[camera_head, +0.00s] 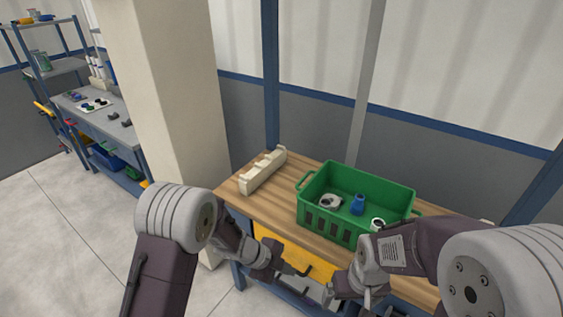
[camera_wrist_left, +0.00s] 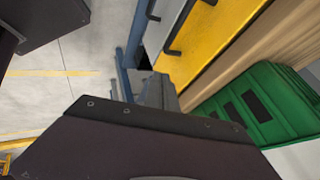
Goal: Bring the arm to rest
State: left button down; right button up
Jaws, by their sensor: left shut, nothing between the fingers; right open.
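My left arm (camera_head: 163,262) comes in from the left and is folded low in front of the workbench. Its gripper (camera_head: 302,272) is a small dark shape by the yellow drawer front, shut and empty, below the tabletop. In the left wrist view a dark part of my own arm fills the bottom, and the fingertips are not clear. My right arm (camera_head: 415,247) comes in from the right. Its gripper (camera_head: 366,298) is open in front of the bench edge, below the green crate (camera_head: 312,222), apart from it. Its fingers are partly hidden.
The wooden workbench (camera_head: 232,196) carries the crate, which holds a blue pipe piece (camera_head: 357,204) and white pipe pieces (camera_head: 330,202). A cream rack (camera_head: 263,170) stands at its left end. A yellow drawer front (camera_wrist_left: 213,37) is close to my left wrist. A pillar stands left; open floor lies beyond.

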pick_arm(q)
jog(key=w+a+r+n+t+p, duration=0.1)
jog(key=w+a+r+t+p, duration=0.15)
jog(key=r, duration=0.35)
jog(key=w+a+r+n+t+p, duration=0.1)
jog(key=w+a+r+n, duration=0.15)
jog(key=r, duration=0.45)
jog(key=a+r+n+t+y+p, duration=0.25)
jog(key=a+r+n+y, duration=0.3)
jog(key=a+n, duration=0.5)
jog(key=s+a+f+n+g, duration=0.2)
jog(key=s+n, duration=0.1)
jog(key=s, duration=0.3)
jog(key=s+a+f+n+g+y, duration=0.1)
jog(key=s+a+n+g, duration=0.1)
jog(key=s+n, duration=0.2)
jog(key=s+a+f+n+g, duration=0.2)
jog(key=s+n, duration=0.1)
jog(key=s, duration=0.5)
jog(key=shift+s+a+f+g, duration=0.2)
jog(key=shift+f+g, duration=0.1)
jog(key=shift+g, duration=0.1)
